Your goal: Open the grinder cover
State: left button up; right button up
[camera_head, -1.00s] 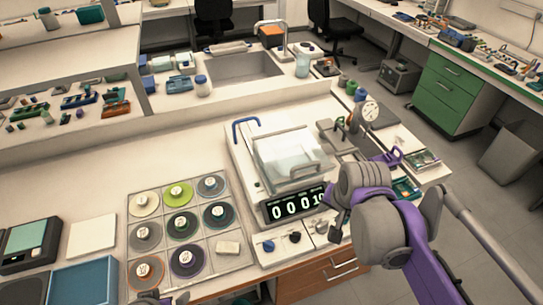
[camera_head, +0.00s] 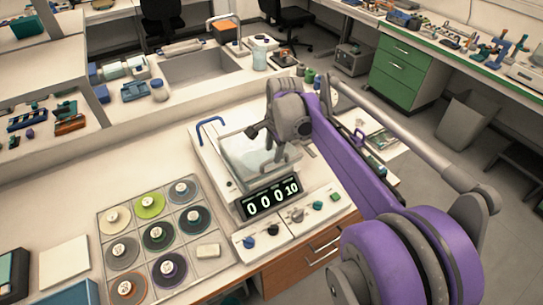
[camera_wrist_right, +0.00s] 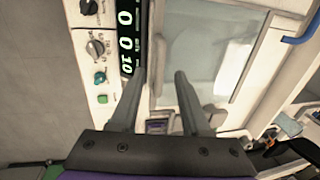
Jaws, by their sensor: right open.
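The grinder (camera_head: 225,200) is a white bench machine with a digital counter (camera_head: 271,200) and knobs along its front. Its clear cover (camera_head: 245,158) lies closed over the top, with a grey handle along its front edge. In the right wrist view the cover (camera_wrist_right: 203,50) shows beyond my fingers. My right gripper (camera_wrist_right: 160,75) is open and empty, its two dark fingers apart above the grinder, near the counter and the cover's edge. In the head view my right arm hides part of the cover and the grinder's right side. My left gripper is not in view.
A tray of round discs (camera_head: 207,265) sits left of the grinder. A blue curved handle (camera_head: 212,122) stands at the grinder's back left. A sink (camera_head: 195,75) lies behind. Bench space left of the disc tray is mostly clear.

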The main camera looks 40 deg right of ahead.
aim_at(272, 159)
jog(key=shift+w+f, duration=0.15)
jog(key=shift+f, duration=0.6)
jog(key=shift+w+f, duration=0.15)
jog(key=shift+f, duration=0.6)
jog(key=shift+c, duration=0.4)
grip_shut()
